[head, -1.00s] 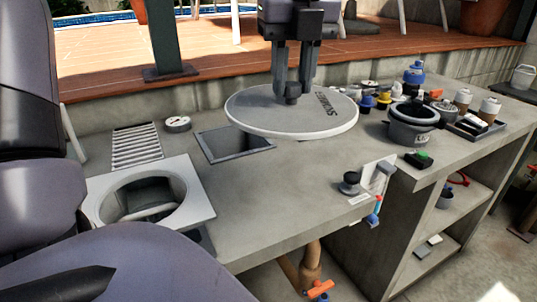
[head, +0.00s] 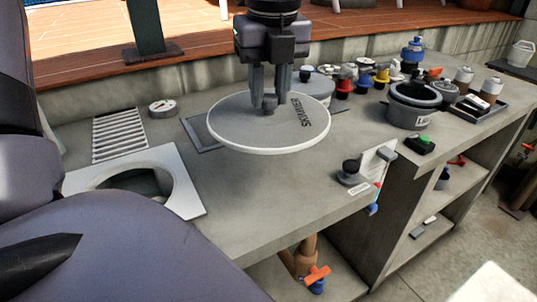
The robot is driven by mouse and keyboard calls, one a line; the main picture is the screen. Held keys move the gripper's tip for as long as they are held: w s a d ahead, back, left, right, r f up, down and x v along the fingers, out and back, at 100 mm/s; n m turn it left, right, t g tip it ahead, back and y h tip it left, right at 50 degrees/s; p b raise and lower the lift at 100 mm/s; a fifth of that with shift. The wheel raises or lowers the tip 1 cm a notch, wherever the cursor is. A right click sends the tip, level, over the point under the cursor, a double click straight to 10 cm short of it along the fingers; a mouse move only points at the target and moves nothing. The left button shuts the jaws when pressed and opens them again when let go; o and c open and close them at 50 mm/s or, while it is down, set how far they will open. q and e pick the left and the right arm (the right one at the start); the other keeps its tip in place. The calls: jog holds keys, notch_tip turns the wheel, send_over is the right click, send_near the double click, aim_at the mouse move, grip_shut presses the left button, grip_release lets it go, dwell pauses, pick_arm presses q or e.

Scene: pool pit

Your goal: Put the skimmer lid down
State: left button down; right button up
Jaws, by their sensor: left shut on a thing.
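The skimmer lid (head: 233,122) is a round, pale grey disc with dark lettering on top. My left gripper (head: 269,102) comes down from above and is shut on the small knob at its middle. The lid looks roughly level and seems to hang above the counter, though the gap is hard to judge. It hides most of a square frame (head: 198,133) in the counter. The skimmer opening (head: 135,182), a round hole in a pale square surround (head: 187,200), lies uncovered at the left, partly hidden by my arm. My right gripper is not in view.
A slotted grate (head: 120,138) and a round gauge (head: 162,108) lie behind the opening. A grey pot (head: 412,105), a black box with a green button (head: 420,145) and several small fittings crowd the right. A black knob (head: 351,168) stands near the front edge. The counter's front middle is clear.

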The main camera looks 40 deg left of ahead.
pick_arm(q)
notch_tip(320, 180, down, 12)
jog(key=shift+f+b, duration=0.25)
jog(key=shift+b, duration=0.05)
jog(key=shift+f, duration=0.2)
jog(key=c, duration=0.8)
grip_release()
jog(key=shift+r, duration=0.1)
jog(key=shift+r, duration=0.4)
jog(key=r, duration=0.3)
jog(key=d+r, duration=0.1)
jog(key=r, duration=0.7)
jog(key=shift+s+d+r+p, duration=0.15)
jog(key=shift+s+r+p, duration=0.05)
jog(key=shift+s+p, duration=0.15)
